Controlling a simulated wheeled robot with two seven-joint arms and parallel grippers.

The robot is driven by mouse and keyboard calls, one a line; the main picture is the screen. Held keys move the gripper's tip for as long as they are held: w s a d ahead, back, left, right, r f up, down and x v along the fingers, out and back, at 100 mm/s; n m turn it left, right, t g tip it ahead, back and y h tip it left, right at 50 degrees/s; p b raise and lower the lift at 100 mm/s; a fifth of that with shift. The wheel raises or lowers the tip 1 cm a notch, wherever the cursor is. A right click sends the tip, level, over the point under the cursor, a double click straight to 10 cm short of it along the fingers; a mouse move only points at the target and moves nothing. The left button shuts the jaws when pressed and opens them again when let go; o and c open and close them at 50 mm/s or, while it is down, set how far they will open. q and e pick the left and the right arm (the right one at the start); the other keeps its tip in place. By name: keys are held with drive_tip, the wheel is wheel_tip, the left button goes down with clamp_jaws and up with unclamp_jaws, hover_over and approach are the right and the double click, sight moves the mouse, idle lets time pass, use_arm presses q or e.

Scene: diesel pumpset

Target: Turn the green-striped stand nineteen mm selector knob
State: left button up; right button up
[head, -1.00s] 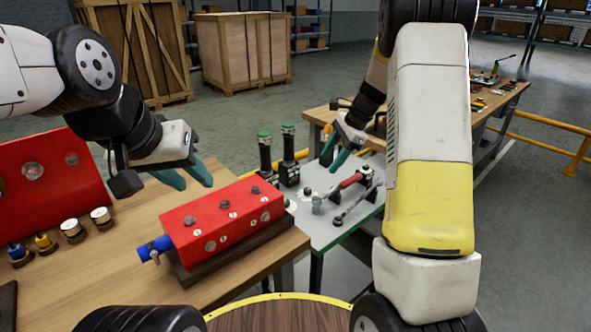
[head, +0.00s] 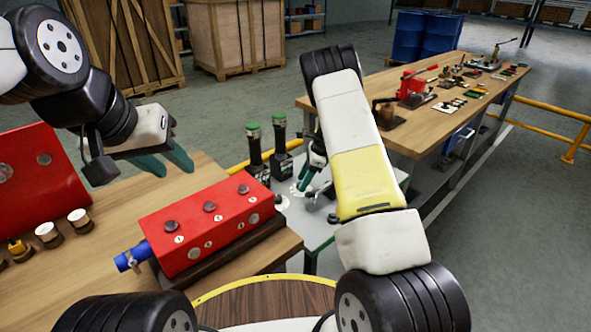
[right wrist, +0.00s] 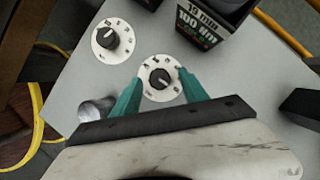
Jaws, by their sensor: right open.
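In the right wrist view a black selector knob (right wrist: 160,78) on a white dial sits on the grey table top. The stand beside it (right wrist: 200,28) is labelled 19 mm and 100 Nm; only its lower part shows. My right gripper (right wrist: 160,84) is open, with one teal fingertip on each side of this knob; contact cannot be told. A second knob (right wrist: 110,38) on a similar dial is up and left. In the head view my right gripper (head: 305,180) is partly hidden by my arm. My left gripper (head: 178,172) is open and empty above the wooden bench.
Two green-topped black stands (head: 254,148) (head: 280,138) stand behind the dials. A red box with knobs (head: 208,225) lies on the bench at left. A metal cylinder (right wrist: 96,108) is close to my right gripper's left finger. A long bench with tools (head: 440,100) is behind.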

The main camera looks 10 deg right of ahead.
drive_tip(key=shift+a+f, duration=0.2)
drive_tip(key=shift+f, duration=0.25)
clamp_jaws()
drive_tip(key=shift+n, duration=0.4)
drive_tip(key=n+g, duration=0.1)
drive_tip(key=n, duration=0.1)
drive_tip(key=shift+w+d+n, duration=0.1)
drive_tip(key=shift+w+n, duration=0.05)
drive_tip(key=shift+n, duration=0.25)
drive_tip(key=n, duration=0.2)
drive_tip(key=n+g, duration=0.1)
drive_tip(key=shift+w+n+g+h, duration=0.1)
drive_tip(key=shift+n+g+h, duration=0.2)
drive_tip(key=shift+n, duration=0.1)
drive_tip(key=n+h, duration=0.1)
drive_tip(key=n, duration=0.2)
drive_tip(key=n+g, duration=0.1)
drive_tip(key=n, duration=0.2)
drive_tip(key=shift+w+g+h, duration=0.1)
drive_tip(key=shift+g+h, duration=0.2)
drive_tip(key=shift+h, duration=0.1)
drive_tip(key=shift+n, duration=0.3)
